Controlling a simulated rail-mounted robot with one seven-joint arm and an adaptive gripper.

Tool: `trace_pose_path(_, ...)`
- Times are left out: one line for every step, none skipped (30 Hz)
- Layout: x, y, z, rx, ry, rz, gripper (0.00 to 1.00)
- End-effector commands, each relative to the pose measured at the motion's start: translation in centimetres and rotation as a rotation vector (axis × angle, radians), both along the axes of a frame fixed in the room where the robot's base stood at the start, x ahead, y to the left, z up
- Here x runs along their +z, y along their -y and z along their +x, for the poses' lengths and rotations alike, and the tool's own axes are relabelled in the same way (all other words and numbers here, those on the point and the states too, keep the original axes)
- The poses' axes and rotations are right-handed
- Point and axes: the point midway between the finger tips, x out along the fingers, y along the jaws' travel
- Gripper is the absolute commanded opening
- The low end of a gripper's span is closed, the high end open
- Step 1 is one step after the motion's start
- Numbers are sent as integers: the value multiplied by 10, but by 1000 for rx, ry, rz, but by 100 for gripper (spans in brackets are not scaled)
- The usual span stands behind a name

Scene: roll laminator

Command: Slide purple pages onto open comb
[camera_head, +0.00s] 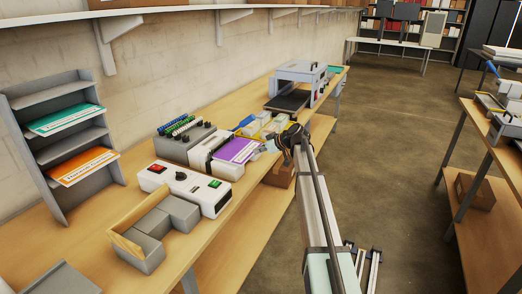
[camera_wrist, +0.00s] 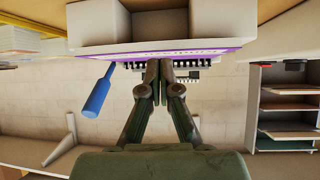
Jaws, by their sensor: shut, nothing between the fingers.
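The purple pages (camera_head: 236,150) lie flat at the front of the grey binding machine (camera_head: 192,145) on the bench. In the wrist view, which looks upside down, their purple edge (camera_wrist: 205,52) runs above a row of black comb teeth (camera_wrist: 204,63). I cannot tell whether the teeth pass through the pages. My gripper (camera_wrist: 160,68) is shut and empty, with its fingertips close to the row and hiding its middle. In the head view my gripper (camera_head: 288,139) is just right of the pages, partly hidden by my arm.
A white control box (camera_head: 186,189) and a grey block tray (camera_head: 160,227) stand nearer on the bench. A blue-handled tool (camera_wrist: 97,96) is beside the comb. A laminator (camera_head: 298,82) stands farther back. A rack (camera_head: 60,140) holds green and orange sheets at left.

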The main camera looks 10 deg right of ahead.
Motion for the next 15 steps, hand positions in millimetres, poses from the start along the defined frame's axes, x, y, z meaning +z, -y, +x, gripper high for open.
trace_pose_path(4, -7, 10, 2, -2, 0, 0)
trace_pose_path(4, -11, 15, 1, 0, 0, 0)
trace_pose_path(5, -17, 21, 1, 0, 0, 0)
trace_pose_path(5, -21, 25, 1, 0, 0, 0)
trace_pose_path(4, -25, 29, 2, -1, 1, 0)
trace_pose_path(4, -31, 35, 1, 0, 0, 0)
trace_pose_path(4, -34, 40, 0, 0, 0, 0)
trace_pose_path(4, -39, 44, 1, 0, 0, 0)
trace_pose_path(4, -45, 50, 1, 0, 0, 0)
trace_pose_path(4, -48, 54, 1, 0, 0, 0)
trace_pose_path(4, -52, 58, 0, 0, 0, 0)
trace_pose_path(4, -56, 63, -1, 0, 0, 0)
trace_pose_path(4, -60, 67, 0, 0, 0, 0)
trace_pose_path(2, -59, 64, -2, -1, 0, 0)
trace_pose_path(-2, -58, 62, -3, -3, 0, 0)
